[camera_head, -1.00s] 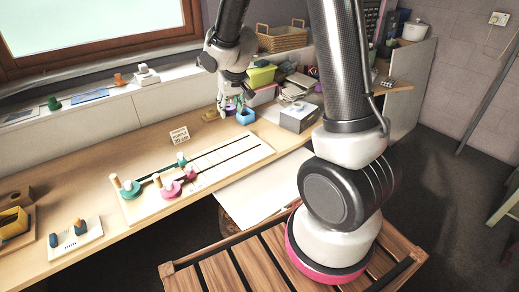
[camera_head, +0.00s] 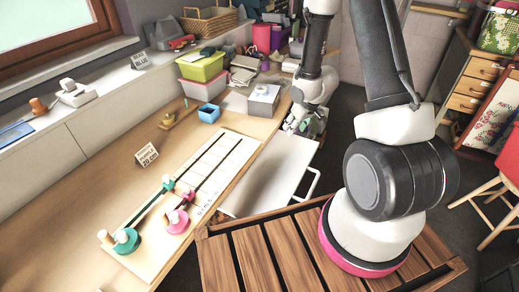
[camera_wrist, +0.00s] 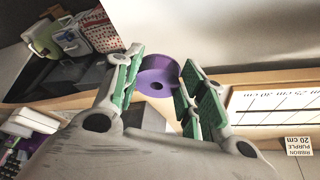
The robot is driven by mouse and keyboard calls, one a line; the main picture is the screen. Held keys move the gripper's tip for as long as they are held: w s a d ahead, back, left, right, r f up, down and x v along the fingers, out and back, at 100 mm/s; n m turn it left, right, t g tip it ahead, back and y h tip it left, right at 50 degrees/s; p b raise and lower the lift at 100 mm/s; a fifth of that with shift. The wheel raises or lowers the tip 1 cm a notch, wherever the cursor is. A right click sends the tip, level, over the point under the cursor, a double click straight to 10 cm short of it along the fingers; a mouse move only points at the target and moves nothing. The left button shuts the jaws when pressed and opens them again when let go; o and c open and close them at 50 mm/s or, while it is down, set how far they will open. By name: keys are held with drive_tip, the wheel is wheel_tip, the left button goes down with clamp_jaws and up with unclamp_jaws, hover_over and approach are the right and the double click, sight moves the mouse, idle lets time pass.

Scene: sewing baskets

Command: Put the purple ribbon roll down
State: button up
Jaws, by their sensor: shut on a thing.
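The purple ribbon roll (camera_wrist: 158,66) shows in the wrist view as a short purple cylinder with a dark centre hole. My gripper (camera_wrist: 160,86) is shut on it, with green-padded fingers on either side. In the head view my gripper (camera_head: 303,124) hangs near the table's right front edge, close to the far end of a white panel; the roll cannot be made out there. A card marked ribbon, purple, 20 cm (camera_head: 148,154) stands on the table; it also shows inverted in the wrist view (camera_wrist: 299,146).
A pale measuring board (camera_head: 222,163) with dark slots and pink and green spools lies on the wooden table (camera_head: 98,197). A blue box (camera_head: 209,113), a grey-white box (camera_head: 264,101) and a green bin (camera_head: 201,66) stand farther back. The white panel (camera_head: 275,172) has a handle.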

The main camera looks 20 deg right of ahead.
sight(290, 147)
wheel_tip(290, 147, down, 8)
drive_tip(key=shift+f, duration=0.15)
drive_tip(key=shift+f, duration=0.1)
drive_tip(key=o, duration=0.9)
drive_tip(key=shift+c, duration=0.2)
